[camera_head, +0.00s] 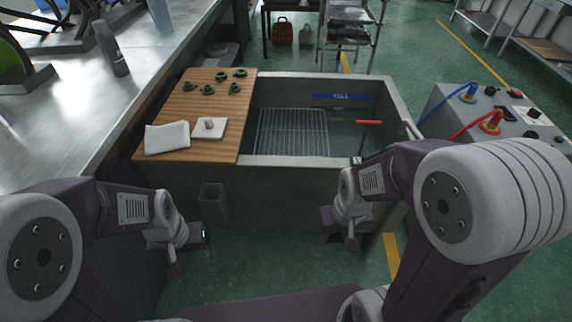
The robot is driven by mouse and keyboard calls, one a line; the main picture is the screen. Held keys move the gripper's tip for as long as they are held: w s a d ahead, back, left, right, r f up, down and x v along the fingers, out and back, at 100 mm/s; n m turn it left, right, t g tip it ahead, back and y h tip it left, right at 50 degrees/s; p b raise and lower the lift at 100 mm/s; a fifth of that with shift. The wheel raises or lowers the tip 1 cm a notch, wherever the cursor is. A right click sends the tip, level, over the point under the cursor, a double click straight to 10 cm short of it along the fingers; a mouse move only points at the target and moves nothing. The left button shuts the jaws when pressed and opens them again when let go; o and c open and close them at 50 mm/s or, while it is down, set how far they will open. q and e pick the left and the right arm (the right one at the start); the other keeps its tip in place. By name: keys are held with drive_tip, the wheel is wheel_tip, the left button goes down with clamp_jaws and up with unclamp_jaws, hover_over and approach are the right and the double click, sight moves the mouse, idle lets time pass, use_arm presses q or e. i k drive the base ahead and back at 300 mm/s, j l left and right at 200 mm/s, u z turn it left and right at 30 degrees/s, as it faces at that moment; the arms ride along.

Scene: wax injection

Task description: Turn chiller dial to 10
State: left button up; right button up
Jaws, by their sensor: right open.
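A grey box, which looks like the chiller (460,108), stands at the right beside the sink. It has blue and red hose fittings and several dark knobs on top, including a dark knob (490,91) near the blue fitting and another dark knob (533,112) near a small white dial plate. I cannot read any setting, and I cannot tell which knob is the chiller dial. My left gripper (178,258) hangs low at the left, in front of the sink, far from the chiller. My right gripper (345,238) is open, low in front of the sink, left of and apart from the chiller.
A sink (345,82) with a wire rack (292,133) and a red handle (368,122) fills the middle. A wooden board (222,82) with green pieces, a white cloth (167,138) and a white block lies over its left side. A steel bench (45,130) runs along the left.

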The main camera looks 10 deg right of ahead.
sight(533, 113)
drive_tip(key=z, duration=1.9)
drive_tip(key=i+l+u, duration=0.6)
drive_tip(key=l, duration=0.3)
drive_tip(key=i+l+u, duration=0.35)
drive_tip(key=l, duration=0.4)
drive_tip(key=i+l+u, duration=0.2)
drive_tip(key=l, duration=0.15)
drive_tip(key=l+u, duration=0.2)
drive_tip(key=l, duration=0.25)
drive_tip(key=i+l+u, duration=0.2)
drive_tip(key=l, duration=0.2)
drive_tip(key=k, duration=0.1)
